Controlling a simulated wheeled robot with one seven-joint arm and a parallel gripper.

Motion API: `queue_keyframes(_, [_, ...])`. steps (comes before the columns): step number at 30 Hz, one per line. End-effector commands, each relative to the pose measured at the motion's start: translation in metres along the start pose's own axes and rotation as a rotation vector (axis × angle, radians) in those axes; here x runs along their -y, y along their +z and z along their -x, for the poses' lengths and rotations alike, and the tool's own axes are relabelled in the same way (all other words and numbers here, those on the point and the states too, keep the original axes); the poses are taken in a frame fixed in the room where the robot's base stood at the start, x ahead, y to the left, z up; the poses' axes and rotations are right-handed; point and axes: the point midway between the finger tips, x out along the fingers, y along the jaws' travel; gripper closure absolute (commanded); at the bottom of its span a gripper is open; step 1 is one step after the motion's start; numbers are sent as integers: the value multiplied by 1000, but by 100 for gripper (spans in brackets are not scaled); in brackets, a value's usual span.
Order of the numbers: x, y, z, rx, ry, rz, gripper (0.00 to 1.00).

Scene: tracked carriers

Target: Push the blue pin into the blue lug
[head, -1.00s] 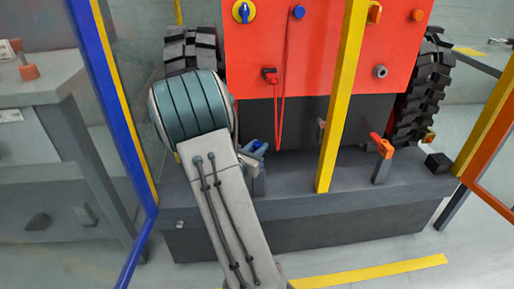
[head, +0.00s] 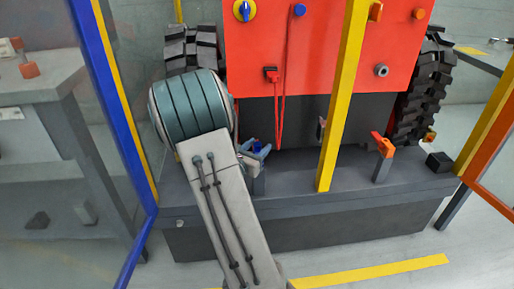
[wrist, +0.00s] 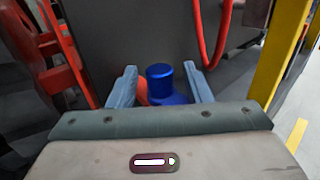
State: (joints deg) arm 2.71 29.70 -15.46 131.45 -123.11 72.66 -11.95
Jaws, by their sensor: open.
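The blue pin (wrist: 160,74) shows as a short upright cylinder with a round top in the wrist view. A wider blue part spreads below it; I cannot tell whether this is the pin's collar or the lug. My gripper (wrist: 159,66) is open, with one blue-grey finger on each side of the pin and gaps between. In the head view my gripper (head: 256,147) is small above the dark bench, mostly hidden by my forearm, with a bit of blue at it. How deep the pin sits in the blue lug is hidden.
An orange-topped post (head: 382,147) stands on the dark bench (head: 320,204) to the right. A yellow upright (head: 343,100) stands between it and my gripper. A red cord (head: 279,120) hangs from the red panel (head: 330,60) behind. An orange part (wrist: 131,84) shows left of the pin.

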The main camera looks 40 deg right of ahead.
Motion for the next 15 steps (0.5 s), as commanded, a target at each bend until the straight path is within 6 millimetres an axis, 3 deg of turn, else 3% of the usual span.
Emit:
queue_keyframes(5, [1, -2, 13, -10, 0, 5, 52])
queue_keyframes(15, [-2, 0, 90, -8, 11, 8, 52])
